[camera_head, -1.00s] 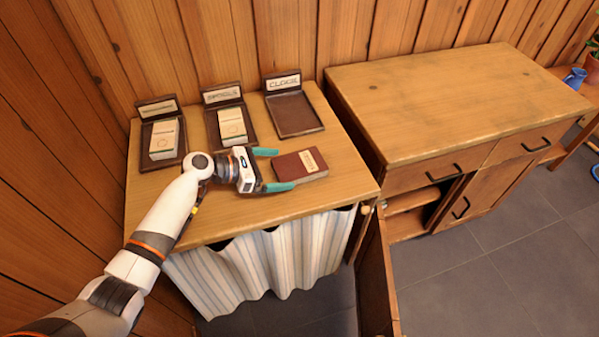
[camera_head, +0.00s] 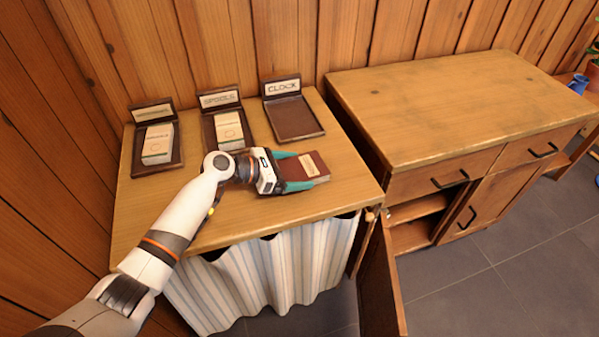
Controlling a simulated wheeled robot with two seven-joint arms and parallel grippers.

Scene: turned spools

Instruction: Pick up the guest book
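The guest book, a dark red book with a pale label (camera_head: 312,166), lies flat on the wooden table, near its right front part. My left gripper (camera_head: 303,169) has its two teal fingers spread, one along the book's far side and one along its near side. The book's left end is between the fingers. The fingers look open around it; whether either one touches the book I cannot tell. My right gripper is not in view.
Behind stand three dark trays: a left one (camera_head: 172,167) and a middle one (camera_head: 210,133) holding pale boxes, and an empty one labelled CLOCK (camera_head: 295,120). A wooden cabinet (camera_head: 440,105) stands to the right. A striped curtain (camera_head: 280,270) hangs below the tabletop.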

